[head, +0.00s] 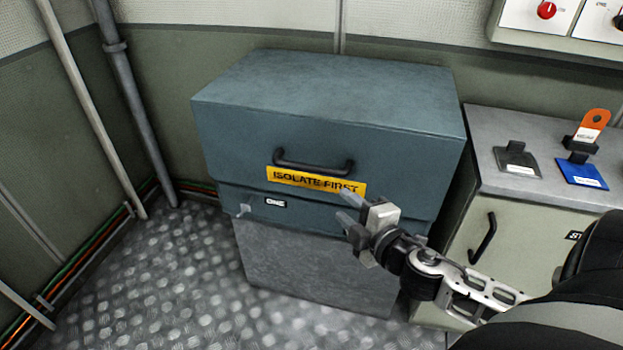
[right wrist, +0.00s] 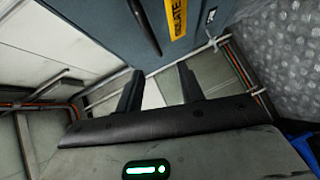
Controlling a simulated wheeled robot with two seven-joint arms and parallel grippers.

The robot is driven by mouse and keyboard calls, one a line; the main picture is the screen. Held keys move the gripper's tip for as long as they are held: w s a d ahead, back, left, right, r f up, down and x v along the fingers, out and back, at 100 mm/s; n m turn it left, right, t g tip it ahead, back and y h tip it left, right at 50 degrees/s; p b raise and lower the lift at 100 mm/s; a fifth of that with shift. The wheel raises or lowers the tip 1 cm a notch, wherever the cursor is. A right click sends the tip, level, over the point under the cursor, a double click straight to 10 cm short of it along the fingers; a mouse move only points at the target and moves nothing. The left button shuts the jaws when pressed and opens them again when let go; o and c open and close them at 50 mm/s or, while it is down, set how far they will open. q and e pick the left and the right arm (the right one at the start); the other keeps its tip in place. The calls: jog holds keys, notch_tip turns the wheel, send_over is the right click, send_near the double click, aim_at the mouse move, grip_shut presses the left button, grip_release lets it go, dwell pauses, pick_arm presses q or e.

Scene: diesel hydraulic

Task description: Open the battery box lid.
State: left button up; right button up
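The battery box is a blue-grey chest with its lid (head: 330,95) down. A black bar handle (head: 313,166) is on the lid's front, above a yellow "ISOLATE FIRST" label (head: 318,183). My right gripper (head: 346,207) is in front of the box, close to the label's right end and below the handle. Its two fingers are apart, with nothing between them in the right wrist view (right wrist: 160,80). The handle also shows at the top of that view (right wrist: 146,30), apart from the fingers. My left gripper is out of view.
A grey cabinet (head: 490,230) with blue and black switch plates stands close on the right. Pipes (head: 130,90) run along the left wall. Patterned floor (head: 165,275) is clear at left.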

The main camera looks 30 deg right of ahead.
aim_at(311, 170)
jog(key=shift+n, duration=0.4)
jog(key=w, duration=0.5)
jog(key=w+d+f, duration=0.1)
jog(key=w, duration=1)
jog(key=shift+w+d+f+p, duration=0.1)
jog(key=shift+d+f+p, duration=0.1)
jog(key=shift+d+p, duration=0.1)
grip_shut()
